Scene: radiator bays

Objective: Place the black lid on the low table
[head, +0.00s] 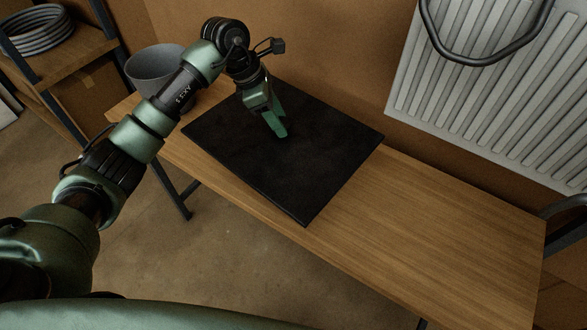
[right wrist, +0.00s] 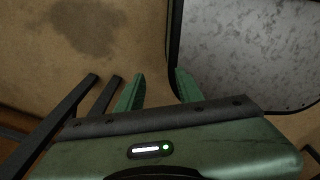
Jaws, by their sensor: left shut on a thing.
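The black lid (head: 320,165) is a flat dark square panel in the head view. It lies over the left half of the low table (head: 440,230), a long wooden-topped table. One corner of the lid reaches to about the table's front edge. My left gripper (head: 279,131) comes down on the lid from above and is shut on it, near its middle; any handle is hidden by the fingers. I cannot tell whether the lid touches the tabletop. My right gripper (right wrist: 158,82) shows in the right wrist view with its green fingers apart and nothing between them.
A grey bucket (head: 155,68) stands behind the table's left end. A white radiator (head: 495,90) is on the wall behind, with a dark bent bar before it. A shelf with a coiled hose (head: 38,30) is at far left. The table's right half is clear.

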